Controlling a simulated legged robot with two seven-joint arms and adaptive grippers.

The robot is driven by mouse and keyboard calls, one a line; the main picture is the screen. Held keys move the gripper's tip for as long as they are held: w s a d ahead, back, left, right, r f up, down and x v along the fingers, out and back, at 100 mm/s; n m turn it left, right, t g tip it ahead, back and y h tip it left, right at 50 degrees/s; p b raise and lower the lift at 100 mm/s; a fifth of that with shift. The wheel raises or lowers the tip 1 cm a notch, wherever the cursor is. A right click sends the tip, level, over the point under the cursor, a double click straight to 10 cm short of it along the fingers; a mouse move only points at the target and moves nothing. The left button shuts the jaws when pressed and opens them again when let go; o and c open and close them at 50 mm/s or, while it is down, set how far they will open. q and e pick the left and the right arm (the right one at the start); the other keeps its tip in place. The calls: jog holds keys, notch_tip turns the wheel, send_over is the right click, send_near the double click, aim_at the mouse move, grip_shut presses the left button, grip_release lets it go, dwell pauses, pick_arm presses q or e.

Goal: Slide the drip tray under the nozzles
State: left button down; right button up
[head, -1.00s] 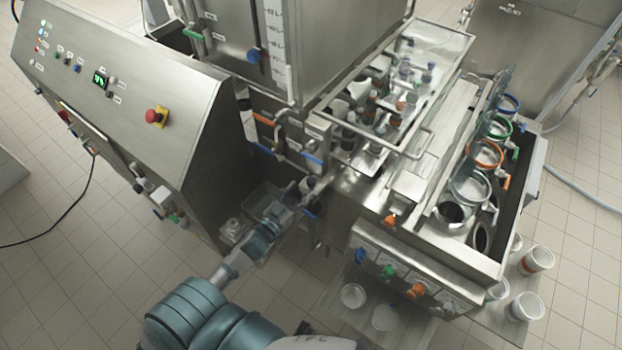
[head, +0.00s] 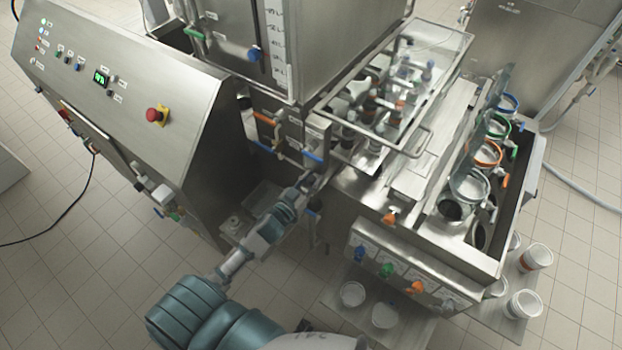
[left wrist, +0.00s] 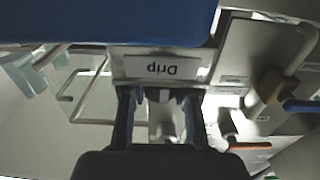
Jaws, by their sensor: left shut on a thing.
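In the left wrist view, the plate of the drip tray (left wrist: 162,68) carries an upside-down "Drip" label and lies just ahead of my left gripper. My left gripper (head: 310,183) is at the near end of the filling machine, below and left of the nozzles (head: 378,118). In the left wrist view, the fingers of my left gripper (left wrist: 160,105) are shut around a pale handle at the labelled plate. The rest of the tray is hard to pick out among the metal parts in the head view. My right gripper is not in view.
A blue lever (head: 312,158) is close to my left gripper, and a large blue bar (left wrist: 100,22) crosses the top of the left wrist view. A guard frame (head: 440,50) surrounds the nozzles. The control cabinet (head: 130,85) stands left; white cups (head: 523,304) stand right.

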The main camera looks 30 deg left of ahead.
pick_arm(q)
jog(key=shift+a, duration=0.15)
jog(key=shift+d, duration=0.3)
jog(key=d+p, duration=0.2)
jog(key=d, duration=0.9)
jog(key=shift+s, duration=0.45)
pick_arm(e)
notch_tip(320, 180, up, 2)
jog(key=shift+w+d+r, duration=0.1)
pick_arm(q)
jog(key=c, duration=1.1)
grip_release()
jog(key=shift+f, duration=0.1)
jog(key=shift+c, duration=0.2)
jog(key=shift+o, duration=1.4)
jog(key=shift+d, duration=0.2)
